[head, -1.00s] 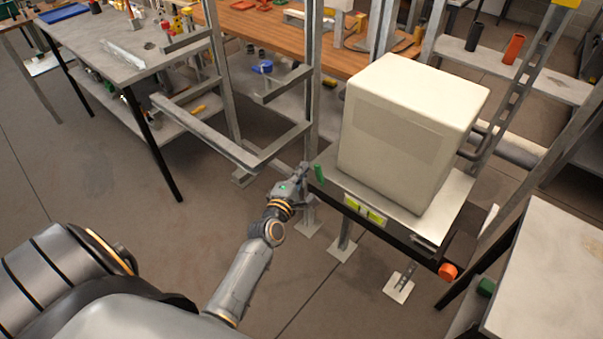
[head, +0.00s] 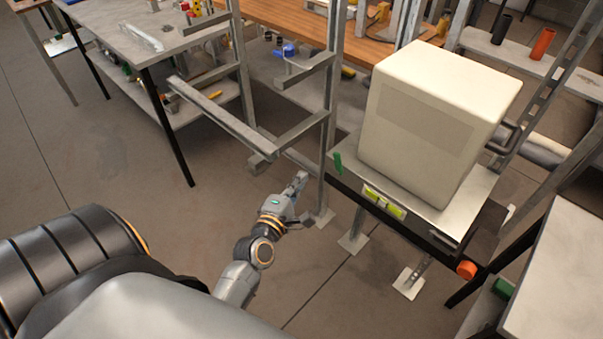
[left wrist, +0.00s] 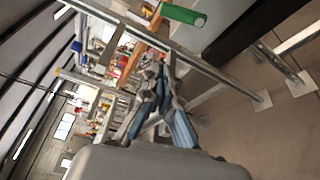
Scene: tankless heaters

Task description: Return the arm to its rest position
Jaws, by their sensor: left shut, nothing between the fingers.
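My left arm reaches in from the bottom of the head view, and its gripper (head: 300,185) is low, in front of the metal frame and left of the heater stand. In the left wrist view its fingers (left wrist: 163,95) are closed together with nothing between them. The gripper looks apart from the stand in the head view. My right gripper is in neither view.
A cream boxy heater (head: 430,120) sits on a metal stand with a green handle (head: 338,163) and an orange knob (head: 466,269). A grey metal frame (head: 225,120) stands close to the gripper. A workbench (head: 150,40) is behind left. The left floor (head: 110,160) is clear.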

